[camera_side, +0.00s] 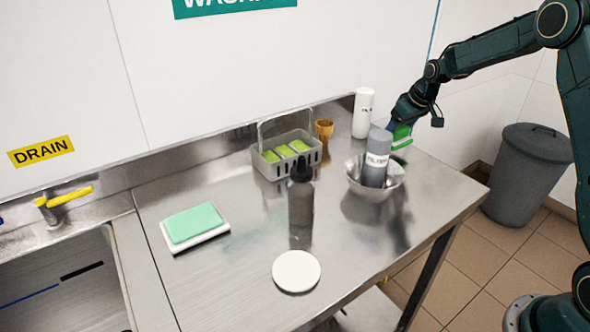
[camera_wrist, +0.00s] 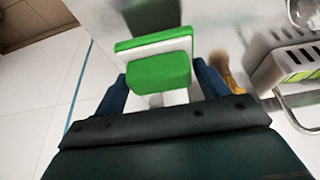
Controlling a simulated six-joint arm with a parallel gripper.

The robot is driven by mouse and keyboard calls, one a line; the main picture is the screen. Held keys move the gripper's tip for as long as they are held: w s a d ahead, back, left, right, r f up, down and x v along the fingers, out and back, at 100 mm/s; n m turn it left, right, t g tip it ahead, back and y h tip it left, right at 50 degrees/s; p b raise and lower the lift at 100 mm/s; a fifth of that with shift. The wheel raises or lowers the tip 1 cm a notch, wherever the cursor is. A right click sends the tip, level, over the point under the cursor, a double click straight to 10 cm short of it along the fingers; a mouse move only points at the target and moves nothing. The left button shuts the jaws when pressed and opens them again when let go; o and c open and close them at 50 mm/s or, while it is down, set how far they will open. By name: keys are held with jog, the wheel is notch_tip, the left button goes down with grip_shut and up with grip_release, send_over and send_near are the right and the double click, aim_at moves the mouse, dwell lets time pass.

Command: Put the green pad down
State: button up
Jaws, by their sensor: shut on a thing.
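The green pad (camera_side: 401,134) is at the end of my arm, near the right back part of the steel counter. In the wrist view the green pad (camera_wrist: 160,73) sits between the two blue fingers of my gripper (camera_wrist: 160,88), with white and another green layer showing beyond it. My gripper (camera_side: 402,122) is shut on it, behind and right of the grey bottle (camera_side: 377,158) standing in a metal bowl (camera_side: 396,187). I cannot tell whether the pad touches the counter.
A grey caddy (camera_side: 276,170) with yellow-green pads, an orange cup (camera_side: 324,128) and a white bottle (camera_side: 363,112) stand at the back. A dark bottle (camera_side: 301,205), a white disc (camera_side: 296,271) and a mint pad (camera_side: 193,222) on a white tray are farther left. Counter between them is clear.

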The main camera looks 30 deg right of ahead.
aim_at(397, 138)
jog(key=shift+f, duration=1.6)
jog(key=shift+f, duration=0.15)
jog(key=o, duration=1)
jog(key=v, duration=1.2)
jog(key=shift+s, duration=0.1)
